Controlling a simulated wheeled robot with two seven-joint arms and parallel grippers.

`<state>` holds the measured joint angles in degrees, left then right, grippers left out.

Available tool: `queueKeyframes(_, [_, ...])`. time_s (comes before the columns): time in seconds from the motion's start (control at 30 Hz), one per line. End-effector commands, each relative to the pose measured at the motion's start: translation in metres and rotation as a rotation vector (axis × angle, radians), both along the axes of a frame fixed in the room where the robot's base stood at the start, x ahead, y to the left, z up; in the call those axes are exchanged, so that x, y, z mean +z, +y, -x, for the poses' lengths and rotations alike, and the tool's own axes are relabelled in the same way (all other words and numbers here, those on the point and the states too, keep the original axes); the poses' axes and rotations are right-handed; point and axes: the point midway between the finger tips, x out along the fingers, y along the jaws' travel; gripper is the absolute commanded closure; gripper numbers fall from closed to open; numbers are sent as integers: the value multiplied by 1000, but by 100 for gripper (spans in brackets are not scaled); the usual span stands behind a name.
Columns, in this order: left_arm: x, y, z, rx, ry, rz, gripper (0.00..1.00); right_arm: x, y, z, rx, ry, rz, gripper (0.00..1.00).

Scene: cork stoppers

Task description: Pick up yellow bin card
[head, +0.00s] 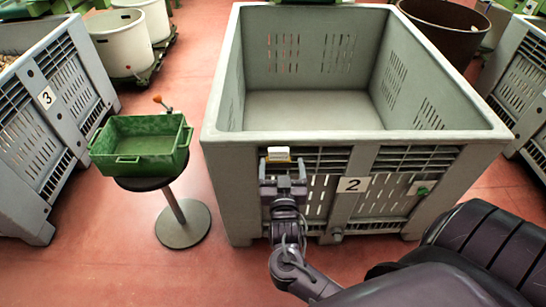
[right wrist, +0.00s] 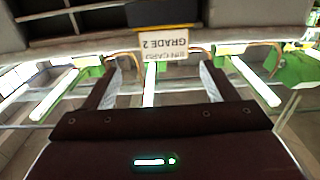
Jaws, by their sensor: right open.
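The yellow bin card (head: 278,153) is at the front top edge of the large grey bin (head: 330,136), left of its middle. It shows a white face and a yellow strip. In the right wrist view the card (right wrist: 164,46) reads "BIN CARD GRADE 2" upside down, with the yellow strip along its far edge. My right gripper (head: 283,169) is open just below the card in the head view. In the right wrist view its two fingers (right wrist: 158,84) are spread, with the card beyond the gap between them. The left gripper is not in view.
The grey bin carries a "2" plate (head: 353,184) and looks empty. A green tray (head: 142,143) sits on a round stand (head: 183,224) at left. Another grey bin marked 3 (head: 47,98) stands farther left.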

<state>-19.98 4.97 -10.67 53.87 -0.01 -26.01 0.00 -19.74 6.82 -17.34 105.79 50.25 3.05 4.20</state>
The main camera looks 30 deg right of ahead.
Motion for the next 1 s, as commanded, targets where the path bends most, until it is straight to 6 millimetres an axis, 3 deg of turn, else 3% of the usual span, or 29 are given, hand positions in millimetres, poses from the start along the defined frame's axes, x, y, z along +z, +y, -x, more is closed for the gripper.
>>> queueKeyframes(0.4, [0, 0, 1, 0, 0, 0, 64, -4, -22, -53, 1, 1, 3, 20])
queueKeyframes(0.73, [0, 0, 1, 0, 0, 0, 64, -5, -27, -59, 1, 2, 1, 20])
queueKeyframes(1.0, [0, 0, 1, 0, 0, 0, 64, -5, -27, -59, 1, 3, 1, 54])
